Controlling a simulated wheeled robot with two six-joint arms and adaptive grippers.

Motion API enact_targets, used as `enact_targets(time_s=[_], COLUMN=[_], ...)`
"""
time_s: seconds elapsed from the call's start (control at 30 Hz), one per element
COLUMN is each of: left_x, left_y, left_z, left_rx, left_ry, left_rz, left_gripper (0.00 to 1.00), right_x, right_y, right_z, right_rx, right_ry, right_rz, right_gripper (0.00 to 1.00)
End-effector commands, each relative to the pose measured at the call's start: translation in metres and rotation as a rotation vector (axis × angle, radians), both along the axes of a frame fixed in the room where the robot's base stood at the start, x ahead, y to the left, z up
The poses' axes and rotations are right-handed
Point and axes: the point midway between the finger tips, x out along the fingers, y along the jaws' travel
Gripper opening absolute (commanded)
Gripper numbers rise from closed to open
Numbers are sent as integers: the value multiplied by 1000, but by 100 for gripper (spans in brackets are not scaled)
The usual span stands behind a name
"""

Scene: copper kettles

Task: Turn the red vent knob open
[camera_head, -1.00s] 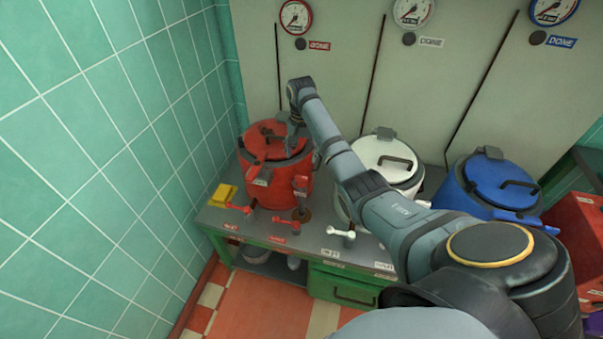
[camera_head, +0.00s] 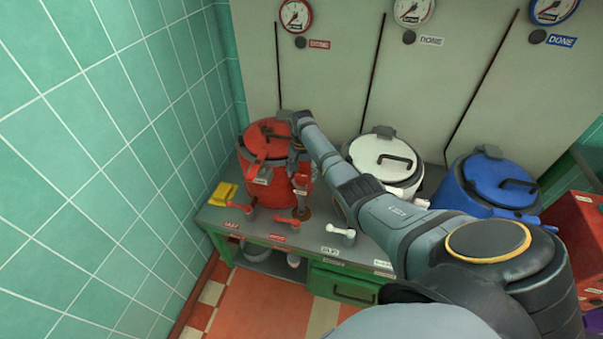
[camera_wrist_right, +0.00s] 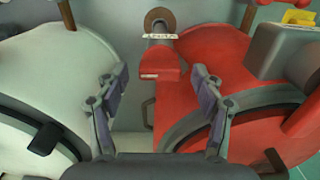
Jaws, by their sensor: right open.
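The red kettle (camera_head: 265,190) stands on the counter at the left, and its red body and dark lid rim fill the right side of the right wrist view (camera_wrist_right: 225,60). A red block-shaped part (camera_wrist_right: 158,62), which looks like the vent knob, sits at the kettle's side; it also shows in the head view (camera_head: 302,181). My right gripper (camera_wrist_right: 159,76) is open, its two fingers on either side of that part in the picture. I cannot tell whether they touch it. In the head view my right gripper (camera_head: 297,152) is partly hidden by its arm. My left gripper is not in view.
A white kettle (camera_head: 385,158) stands close to the right, and a blue kettle (camera_head: 490,185) beyond it. Red taps (camera_head: 240,206) and a white tap (camera_head: 341,231) stick out at the counter's front. Gauges (camera_head: 295,14) hang behind.

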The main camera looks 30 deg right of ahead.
Motion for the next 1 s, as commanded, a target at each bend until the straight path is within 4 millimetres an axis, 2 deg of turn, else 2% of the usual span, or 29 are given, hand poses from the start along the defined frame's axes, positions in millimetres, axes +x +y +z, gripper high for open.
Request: enact_targets(time_s=[0.07,0.47,0.77,1.0], left_x=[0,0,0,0], left_y=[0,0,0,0], left_z=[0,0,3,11], left_rx=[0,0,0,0], left_ry=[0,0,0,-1], left_rz=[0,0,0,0], left_gripper=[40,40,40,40], right_x=[0,0,0,0], right_y=[0,0,0,0], right_z=[0,0,1,2], right_rx=[0,0,0,1], right_ry=[0,0,1,2], right_rz=[0,0,39,182], right_gripper=[68,14,14,14])
